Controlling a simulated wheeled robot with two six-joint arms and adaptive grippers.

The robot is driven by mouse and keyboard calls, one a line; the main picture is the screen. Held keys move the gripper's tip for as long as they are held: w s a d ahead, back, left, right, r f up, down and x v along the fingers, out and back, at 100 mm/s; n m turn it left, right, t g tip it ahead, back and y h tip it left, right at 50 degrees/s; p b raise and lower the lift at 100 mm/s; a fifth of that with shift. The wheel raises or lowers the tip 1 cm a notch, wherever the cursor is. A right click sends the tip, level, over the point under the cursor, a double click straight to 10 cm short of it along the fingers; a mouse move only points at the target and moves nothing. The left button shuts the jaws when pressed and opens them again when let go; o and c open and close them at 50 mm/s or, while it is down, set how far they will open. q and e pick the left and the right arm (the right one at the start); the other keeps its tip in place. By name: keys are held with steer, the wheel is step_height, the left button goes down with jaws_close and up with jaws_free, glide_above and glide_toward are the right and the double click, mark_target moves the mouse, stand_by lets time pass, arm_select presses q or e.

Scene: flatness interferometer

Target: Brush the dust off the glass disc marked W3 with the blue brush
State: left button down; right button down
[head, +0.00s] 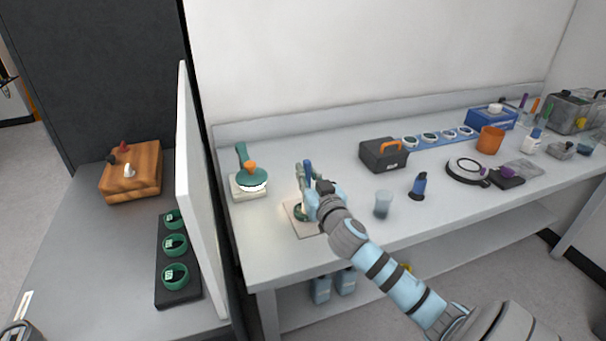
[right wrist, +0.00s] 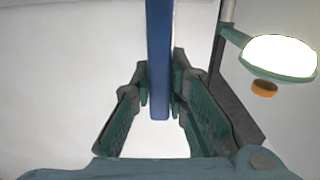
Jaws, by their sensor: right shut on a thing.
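My right gripper (head: 308,190) is shut on the blue brush (head: 308,167), whose handle stands upright between the fingers. In the right wrist view the blue handle (right wrist: 159,60) runs between the two fingers. Below the gripper, a green-rimmed disc (head: 301,213) lies on a beige mat (head: 312,230), partly hidden by the hand. The brush's bristles and any gap to the disc cannot be made out. Three more green-rimmed discs (head: 175,275) sit in a black tray on the left table. The disc markings are too small to read.
A green lamp (head: 246,172) stands left of the mat. A white upright panel (head: 197,180) separates the two tables. A glass jar (head: 382,204), a blue-black item (head: 418,186) and a dark toolbox (head: 383,155) stand to the right. Free bench surface lies before the mat.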

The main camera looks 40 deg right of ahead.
steer(key=shift+s+d, duration=0.25)
steer(key=shift+s, duration=0.1)
steer(key=shift+r+p, duration=0.6)
steer(key=shift+w, duration=0.1)
steer(key=w, duration=0.1)
steer(key=w+a, duration=0.1)
steer(key=w, duration=0.1)
steer(key=shift+a+f, duration=0.1)
steer(key=shift+a, duration=0.2)
steer(key=shift+f+b, duration=0.45)
steer(key=shift+f, duration=0.1)
stand_by(0.5)
